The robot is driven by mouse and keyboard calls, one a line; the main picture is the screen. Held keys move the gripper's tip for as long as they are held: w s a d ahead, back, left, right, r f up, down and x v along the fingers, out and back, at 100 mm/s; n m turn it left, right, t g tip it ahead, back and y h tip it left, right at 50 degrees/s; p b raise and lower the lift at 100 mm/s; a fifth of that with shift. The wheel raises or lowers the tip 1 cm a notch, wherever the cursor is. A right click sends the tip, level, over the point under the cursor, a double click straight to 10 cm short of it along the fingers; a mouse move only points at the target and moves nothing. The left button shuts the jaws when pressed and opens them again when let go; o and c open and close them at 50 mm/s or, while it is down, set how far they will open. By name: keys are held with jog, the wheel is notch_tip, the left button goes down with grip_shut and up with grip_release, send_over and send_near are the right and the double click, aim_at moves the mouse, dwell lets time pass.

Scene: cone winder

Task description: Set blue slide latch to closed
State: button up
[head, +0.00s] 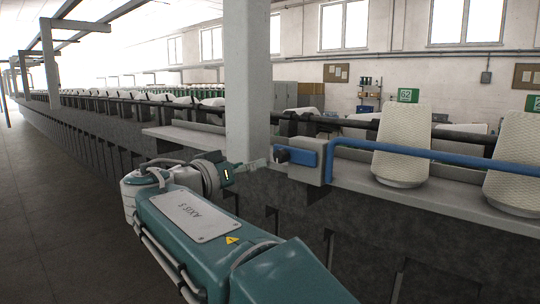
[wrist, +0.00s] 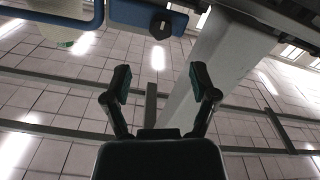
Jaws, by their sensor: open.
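The blue slide latch (head: 307,152) is mounted on a grey box at the machine's near edge in the head view. A dark knob (head: 281,155) sits at its left end. In the wrist view the blue latch plate (wrist: 135,14) is at the top, with the dark knob (wrist: 161,25) hanging at its right part. My gripper (head: 262,165) is just left of and slightly below the knob in the head view. In the wrist view my gripper (wrist: 160,82) is open, its two fingers wide apart with nothing between them. The knob shows beyond the fingertips, apart from them.
A grey post (head: 248,85) stands just behind my gripper. A blue rail (head: 430,157) runs right from the grey box (head: 304,173). White yarn cones (head: 402,140) stand on the ledge at right. The aisle floor (head: 60,210) at left is clear.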

aim_at(276, 157)
jog(key=x, duration=0.9)
jog(key=shift+w+a+f, duration=0.2)
jog(key=shift+w+a, duration=0.05)
jog(key=shift+a, duration=0.05)
jog(key=shift+w+d+r, duration=0.1)
jog(key=shift+w+d, duration=0.15)
jog(key=shift+d, duration=0.45)
jog(key=shift+a, duration=0.25)
grip_shut()
